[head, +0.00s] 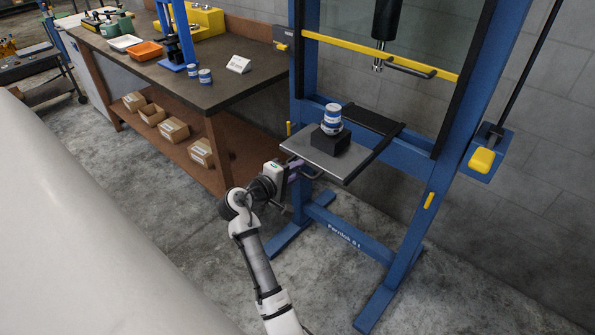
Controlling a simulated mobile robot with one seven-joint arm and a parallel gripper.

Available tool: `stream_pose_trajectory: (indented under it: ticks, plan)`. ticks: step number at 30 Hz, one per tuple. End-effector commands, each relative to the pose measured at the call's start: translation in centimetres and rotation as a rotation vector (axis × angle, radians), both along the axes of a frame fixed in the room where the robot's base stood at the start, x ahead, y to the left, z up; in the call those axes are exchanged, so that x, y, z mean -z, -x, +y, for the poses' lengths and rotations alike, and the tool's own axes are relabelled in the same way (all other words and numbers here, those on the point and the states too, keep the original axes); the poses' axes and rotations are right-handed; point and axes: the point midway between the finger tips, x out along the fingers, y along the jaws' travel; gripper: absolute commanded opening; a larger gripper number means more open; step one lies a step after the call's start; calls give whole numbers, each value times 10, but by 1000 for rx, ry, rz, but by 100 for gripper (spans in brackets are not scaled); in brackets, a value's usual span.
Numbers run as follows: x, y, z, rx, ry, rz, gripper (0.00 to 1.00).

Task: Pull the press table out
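The press table (307,144) is a flat grey plate inside the blue press frame (444,177), in the head view. It extends forward of the frame's crossbar, with black rails at its right and back. A black block (316,143) stands on it, with a blue-and-white cylindrical part (332,119) on top. My gripper (297,173) is at the plate's front left edge, by a small handle (314,176) under the edge. The fingertips are small and partly hidden, so I cannot tell whether they hold the handle.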

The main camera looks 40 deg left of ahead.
Motion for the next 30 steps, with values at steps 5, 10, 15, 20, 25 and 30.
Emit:
stream_pose_trajectory:
  ticks: [5, 10, 15, 20, 25, 30]
  plan:
    - [-5, 37, 2, -4, -2, -1, 27]
    - [-13, 76, 3, -5, -2, -1, 27]
    - [-21, 105, 4, -4, -1, -1, 27]
    - [-25, 120, 4, -2, 0, 0, 27]
    - [-26, 124, 4, 0, 0, 0, 27]
    - [-26, 124, 4, 0, 0, 0, 27]
